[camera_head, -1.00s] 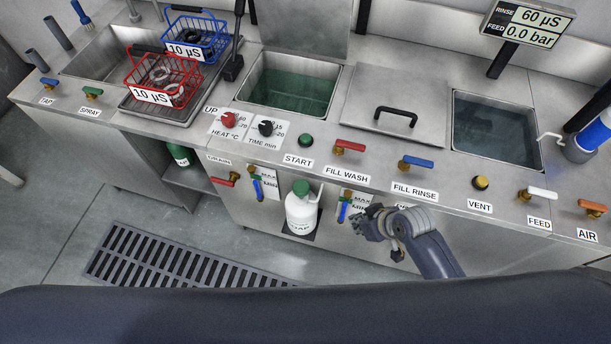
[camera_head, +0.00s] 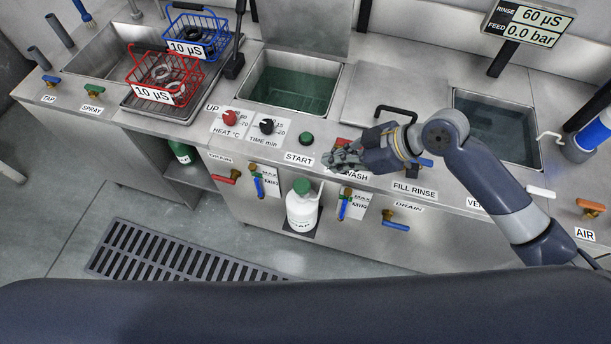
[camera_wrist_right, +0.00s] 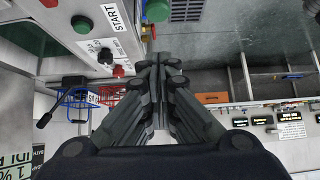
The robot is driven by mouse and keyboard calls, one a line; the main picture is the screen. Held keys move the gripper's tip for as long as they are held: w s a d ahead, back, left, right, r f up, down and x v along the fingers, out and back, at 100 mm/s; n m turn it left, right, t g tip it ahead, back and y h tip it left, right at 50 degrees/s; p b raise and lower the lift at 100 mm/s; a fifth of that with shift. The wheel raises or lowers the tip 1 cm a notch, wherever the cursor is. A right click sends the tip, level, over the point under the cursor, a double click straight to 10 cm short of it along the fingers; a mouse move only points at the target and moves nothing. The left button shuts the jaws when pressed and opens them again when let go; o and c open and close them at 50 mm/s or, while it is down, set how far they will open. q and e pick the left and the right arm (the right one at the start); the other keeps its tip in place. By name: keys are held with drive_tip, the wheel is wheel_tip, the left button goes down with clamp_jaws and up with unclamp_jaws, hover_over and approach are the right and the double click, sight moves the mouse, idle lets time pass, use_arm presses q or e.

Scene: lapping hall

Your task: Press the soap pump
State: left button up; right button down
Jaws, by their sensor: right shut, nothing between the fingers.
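The soap pump is a white bottle (camera_head: 301,212) with a green pump top (camera_head: 302,186). It stands upright on a small shelf at the front of the bench, between two blue-handled valves. My right gripper (camera_head: 328,160) is shut and empty. In the head view it appears above and to the right of the bottle, over the bench's front edge by the FILL WASH label, apart from the pump. Its closed fingers (camera_wrist_right: 158,62) fill the middle of the right wrist view. A round green part shows beyond them there; I cannot tell surely if it is the pump top. My left gripper is not in view.
A green START button (camera_head: 306,139) and the heat (camera_head: 229,118) and time (camera_head: 267,126) knobs lie on the benchtop left of my gripper. A blue drain handle (camera_head: 396,227) sticks out at the front. A floor grating (camera_head: 180,255) lies below.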

drive_tip(key=p, duration=0.3)
hover_over(305, 186)
wheel_tip(305, 186, down, 7)
drive_tip(key=shift+r, duration=0.15)
wheel_tip(305, 186, down, 2)
drive_tip(key=shift+f, duration=0.25)
drive_tip(key=shift+f+p, duration=0.35)
drive_tip(key=shift+f, duration=0.65)
